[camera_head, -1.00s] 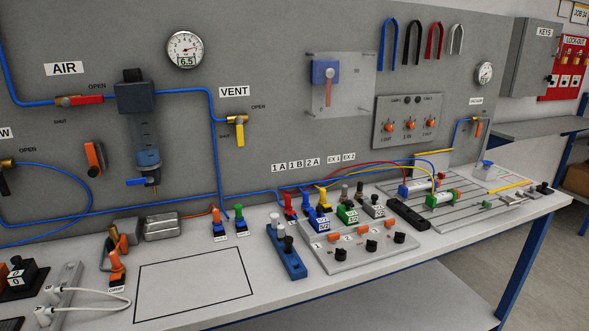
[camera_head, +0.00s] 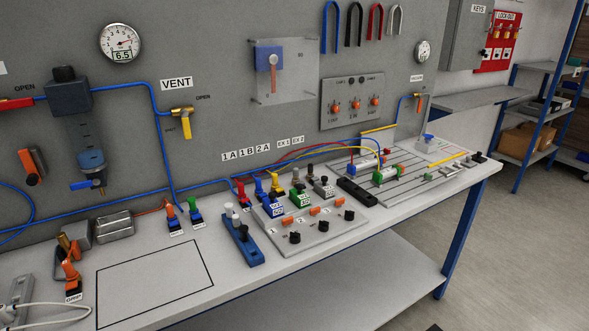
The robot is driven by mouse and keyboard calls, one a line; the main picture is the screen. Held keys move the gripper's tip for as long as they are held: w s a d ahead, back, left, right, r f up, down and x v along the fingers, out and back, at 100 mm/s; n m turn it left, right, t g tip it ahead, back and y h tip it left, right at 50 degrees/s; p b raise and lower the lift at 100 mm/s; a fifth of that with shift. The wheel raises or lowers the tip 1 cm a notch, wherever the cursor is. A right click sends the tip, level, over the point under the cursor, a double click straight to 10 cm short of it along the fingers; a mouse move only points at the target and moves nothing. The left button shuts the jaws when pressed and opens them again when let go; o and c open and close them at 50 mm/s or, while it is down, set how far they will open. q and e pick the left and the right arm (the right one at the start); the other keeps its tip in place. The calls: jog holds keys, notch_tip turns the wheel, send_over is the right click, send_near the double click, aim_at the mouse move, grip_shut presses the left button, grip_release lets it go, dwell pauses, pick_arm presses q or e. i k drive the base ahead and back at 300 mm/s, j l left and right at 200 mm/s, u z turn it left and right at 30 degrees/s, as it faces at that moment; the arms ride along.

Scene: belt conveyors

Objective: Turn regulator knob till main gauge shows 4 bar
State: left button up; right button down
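The round main gauge (camera_head: 121,43) hangs on the grey panel at the upper left. Its digital window reads 6.5. The regulator (camera_head: 69,97) is a dark block on the blue air line, left of and below the gauge. Neither of my grippers is in view, and nothing of mine touches the knob.
A yellow vent valve (camera_head: 183,121) is right of the regulator. The bench (camera_head: 235,292) below carries several coloured fittings, a blue valve block (camera_head: 243,243) and a button plate (camera_head: 315,222). A black-outlined rectangle (camera_head: 152,262) on the bench is empty. Shelves (camera_head: 540,100) stand at the right.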

aim_at(64, 72)
jog(key=k+u, duration=0.15)
jog(key=u, duration=0.2)
jog(key=k+u, duration=0.15)
jog(key=u, duration=0.2)
jog(key=k+j+u, duration=0.1)
jog(key=u, duration=0.25)
